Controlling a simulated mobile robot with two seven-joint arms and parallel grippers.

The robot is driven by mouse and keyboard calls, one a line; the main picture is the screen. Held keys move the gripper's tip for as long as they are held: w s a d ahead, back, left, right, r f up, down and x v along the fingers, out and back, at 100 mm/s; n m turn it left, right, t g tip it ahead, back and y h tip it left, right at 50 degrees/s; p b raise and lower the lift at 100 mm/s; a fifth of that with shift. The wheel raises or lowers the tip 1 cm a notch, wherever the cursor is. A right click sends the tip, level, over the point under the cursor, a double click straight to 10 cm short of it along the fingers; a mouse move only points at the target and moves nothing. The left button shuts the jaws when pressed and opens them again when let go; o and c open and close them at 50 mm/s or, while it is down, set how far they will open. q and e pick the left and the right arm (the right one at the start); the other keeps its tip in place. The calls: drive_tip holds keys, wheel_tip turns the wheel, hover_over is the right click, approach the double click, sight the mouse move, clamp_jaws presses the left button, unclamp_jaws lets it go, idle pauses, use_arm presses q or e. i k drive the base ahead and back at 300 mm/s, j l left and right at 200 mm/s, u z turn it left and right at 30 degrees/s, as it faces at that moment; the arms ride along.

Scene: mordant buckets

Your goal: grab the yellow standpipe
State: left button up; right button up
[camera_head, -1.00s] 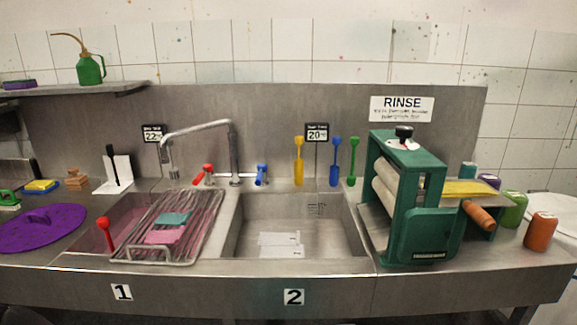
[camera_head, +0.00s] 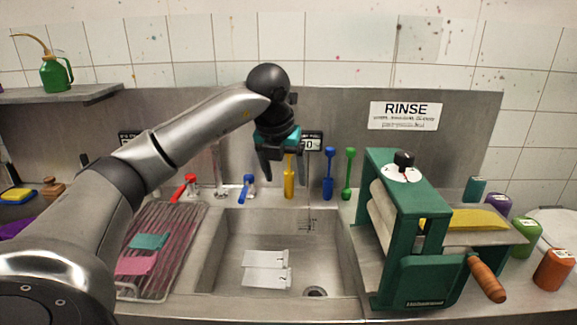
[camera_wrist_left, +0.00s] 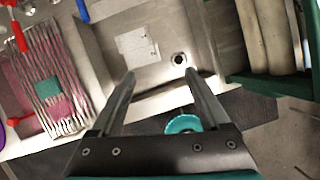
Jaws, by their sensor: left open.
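The yellow standpipe (camera_head: 289,181) stands upright on the ledge behind the sink, in the head view. Its upper part is partly hidden by my left gripper (camera_head: 282,165). That gripper hangs with its fingers downward, apart and empty, in front of the upper part of the standpipe. I cannot tell how far it is from the standpipe in depth. In the left wrist view the two fingers (camera_wrist_left: 160,75) are spread with nothing held between them, and the standpipe does not show there. My right gripper is not in view.
A blue standpipe (camera_head: 328,181) and a green one (camera_head: 348,176) stand to the right. A blue tap handle (camera_head: 248,188) and a red one (camera_head: 184,187) are to the left. The sink (camera_head: 230,255) holds white sheets. A green roller press (camera_head: 405,235) stands at right.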

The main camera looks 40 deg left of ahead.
sight(288, 174)
drive_tip(key=i+j, duration=0.35)
drive_tip(key=j, duration=0.15)
drive_tip(key=i+j, duration=0.4)
drive_tip(key=j, duration=0.1)
